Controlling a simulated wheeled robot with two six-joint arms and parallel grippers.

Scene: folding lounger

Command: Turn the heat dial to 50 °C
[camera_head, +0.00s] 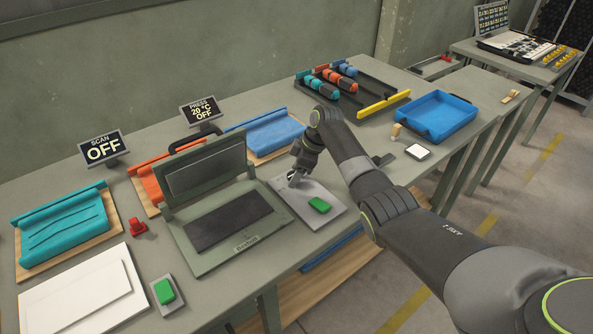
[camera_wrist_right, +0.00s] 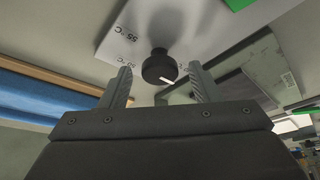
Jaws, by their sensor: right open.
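The heat dial (camera_wrist_right: 160,67) is a small black knob with a white pointer line, on a light grey panel (camera_head: 328,214) printed with temperature marks. The press display (camera_head: 203,110) reads "PRESS 20 °C OFF". My left gripper is out of view.
A green button (camera_head: 320,205) sits on the same panel. The open press (camera_head: 226,218) stands just left. A second green button (camera_head: 164,291), a red part (camera_head: 138,226) and a scan display (camera_head: 103,148) reading OFF are farther left. A blue tray (camera_head: 438,113) lies right.

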